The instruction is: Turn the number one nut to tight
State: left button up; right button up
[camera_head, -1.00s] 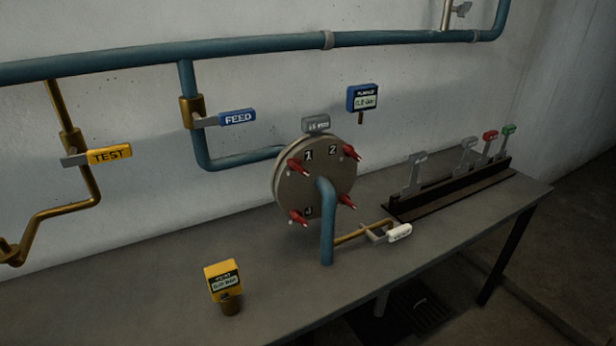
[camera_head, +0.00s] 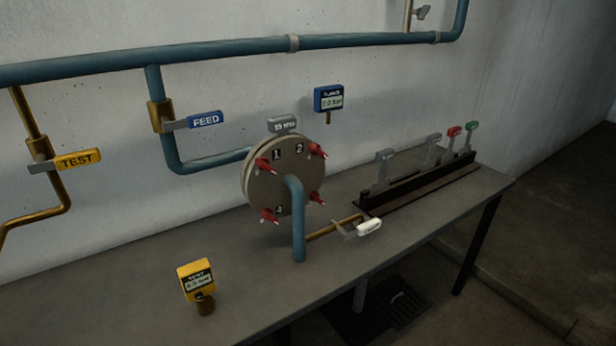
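The number one nut (camera_head: 265,165) is a red winged nut at the upper left of a round tan flange (camera_head: 268,188), beside the black "1" plate (camera_head: 277,155). Other red nuts sit at the upper right (camera_head: 316,151), lower right (camera_head: 316,198) and lower left (camera_head: 268,216) of the flange. A small grey labelled block (camera_head: 282,124) stands at the flange's top; its text is too small to read surely. How tight each nut is cannot be told. Neither of my grippers is in view.
A blue pipe (camera_head: 298,235) rises in front of the flange. A white-handled valve (camera_head: 368,227), yellow gauge (camera_head: 196,277), FEED handle (camera_head: 205,119), TEST handle (camera_head: 78,159) and lever rack (camera_head: 420,187) stand around it. The grey bench (camera_head: 120,300) is clear at front left.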

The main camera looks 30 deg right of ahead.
aim_at(263, 164)
jog(key=z, duration=0.9)
jog(key=k, duration=1.2)
jog(key=z, duration=1.5)
jog(key=i, duration=1.9)
jog(key=u, duration=1.2)
jog(key=i, duration=0.7)
jog(key=u, duration=0.75)
